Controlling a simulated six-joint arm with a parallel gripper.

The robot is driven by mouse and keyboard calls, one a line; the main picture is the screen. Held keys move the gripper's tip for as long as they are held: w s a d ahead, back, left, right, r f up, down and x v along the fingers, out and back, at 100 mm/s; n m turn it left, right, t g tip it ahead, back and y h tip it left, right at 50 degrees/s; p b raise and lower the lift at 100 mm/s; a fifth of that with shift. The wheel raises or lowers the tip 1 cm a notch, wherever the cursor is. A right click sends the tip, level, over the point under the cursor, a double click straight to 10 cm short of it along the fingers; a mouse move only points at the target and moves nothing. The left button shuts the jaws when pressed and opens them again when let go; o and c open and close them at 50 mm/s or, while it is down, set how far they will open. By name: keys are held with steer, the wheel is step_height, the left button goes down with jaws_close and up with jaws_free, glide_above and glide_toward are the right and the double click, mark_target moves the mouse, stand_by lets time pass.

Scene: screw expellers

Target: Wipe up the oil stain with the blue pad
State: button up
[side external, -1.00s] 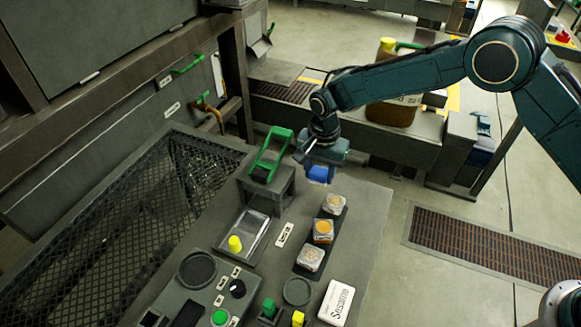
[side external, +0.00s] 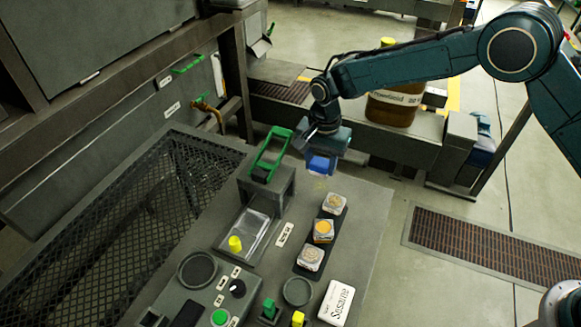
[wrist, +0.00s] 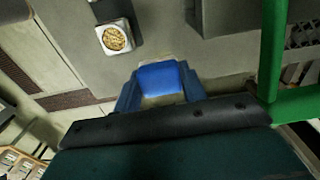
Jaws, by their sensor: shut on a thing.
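My gripper (side external: 321,168) is shut on the blue pad (side external: 318,162) and holds it low over the far end of the grey bench top. In the wrist view the pad (wrist: 160,79) sits between the two fingers of my gripper (wrist: 160,88). A faint yellowish patch, seemingly the oil stain (side external: 320,184), shows on the bench just in front of the pad. My gripper and the pad hide part of that area. I cannot tell whether the pad touches the bench.
A dark tray with several sample jars (side external: 323,231) stands close in front of the pad. A green-handled press (side external: 268,158) stands to the left. A clear tray with a yellow knob (side external: 235,243) and a white Sesame box (side external: 337,303) are nearer. Bare bench lies right of the jars.

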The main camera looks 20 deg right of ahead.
mark_target(318, 192)
steer(key=shift+f, duration=3.15)
steer(key=shift+w+d+f, duration=0.2)
steer(key=shift+d+f, duration=0.05)
steer(key=shift+f, duration=0.2)
steer(key=shift+w+d+f, duration=0.2)
steer(key=shift+f, duration=0.25)
steer(key=shift+c, duration=0.4)
steer(key=shift+w+d, duration=0.8)
steer(key=shift+s+a, duration=1.2)
steer(key=shift+r, duration=4.1)
